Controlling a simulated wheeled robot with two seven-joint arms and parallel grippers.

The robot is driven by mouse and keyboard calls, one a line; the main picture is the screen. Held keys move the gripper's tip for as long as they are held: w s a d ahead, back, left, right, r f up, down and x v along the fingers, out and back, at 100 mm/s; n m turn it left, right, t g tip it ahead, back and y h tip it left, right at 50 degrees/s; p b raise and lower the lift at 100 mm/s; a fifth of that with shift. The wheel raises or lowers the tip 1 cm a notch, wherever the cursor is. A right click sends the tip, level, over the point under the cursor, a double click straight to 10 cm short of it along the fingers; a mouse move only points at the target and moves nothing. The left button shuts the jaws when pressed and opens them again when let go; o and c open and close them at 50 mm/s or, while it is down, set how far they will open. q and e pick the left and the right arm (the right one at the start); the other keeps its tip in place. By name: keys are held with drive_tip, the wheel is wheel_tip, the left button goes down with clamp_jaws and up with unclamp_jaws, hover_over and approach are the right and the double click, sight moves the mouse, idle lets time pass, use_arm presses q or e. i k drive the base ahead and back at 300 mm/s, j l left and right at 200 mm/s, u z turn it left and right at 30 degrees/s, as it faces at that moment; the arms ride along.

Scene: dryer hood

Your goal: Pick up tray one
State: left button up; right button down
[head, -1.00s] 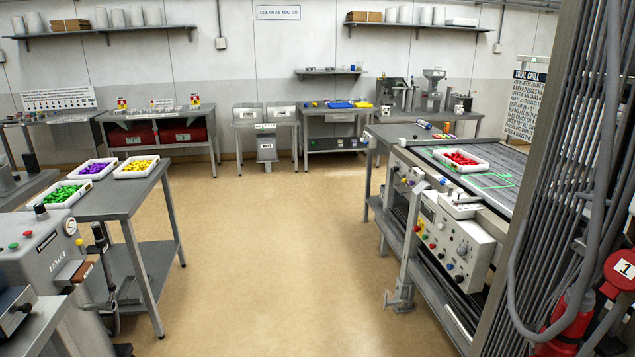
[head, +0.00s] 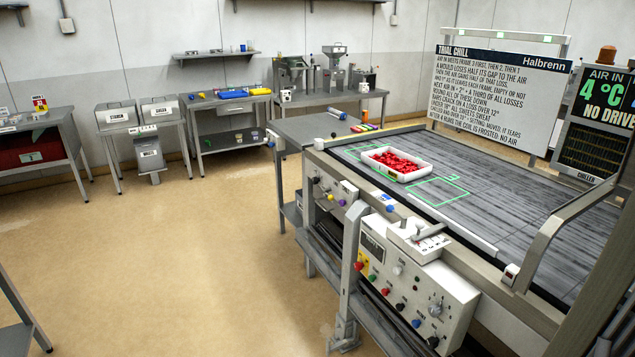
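A white tray (head: 396,176) full of red pieces (head: 397,162) sits on the dark slatted belt (head: 500,222) of the machine at the right. Neither of my grippers is in view.
A control box (head: 412,290) with knobs and buttons juts from the machine's front. A trial chill sign (head: 492,87) stands behind the belt, with a chiller display (head: 597,125) at the right. Open floor (head: 190,270) lies at the left.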

sight(400, 165)
drive_tip(key=i+z, duration=0.3)
drive_tip(key=i, duration=0.15)
drive_tip(key=i+j+z, duration=0.1)
drive_tip(key=i+z, duration=0.2)
drive_tip(key=i, duration=0.15)
drive_tip(key=i+j, duration=0.55)
drive_tip(key=j, duration=0.15)
drive_tip(key=i+j, duration=0.55)
drive_tip(key=j, duration=0.15)
drive_tip(key=i+j, duration=0.25)
drive_tip(key=i+j+z, duration=0.1)
drive_tip(key=i+j, duration=0.15)
drive_tip(key=j, duration=0.2)
drive_tip(key=i+j, duration=0.25)
drive_tip(key=j, duration=0.15)
drive_tip(key=i+j+z, duration=0.1)
drive_tip(key=i+j, duration=0.4)
drive_tip(key=j, duration=0.25)
drive_tip(key=z, duration=0.05)
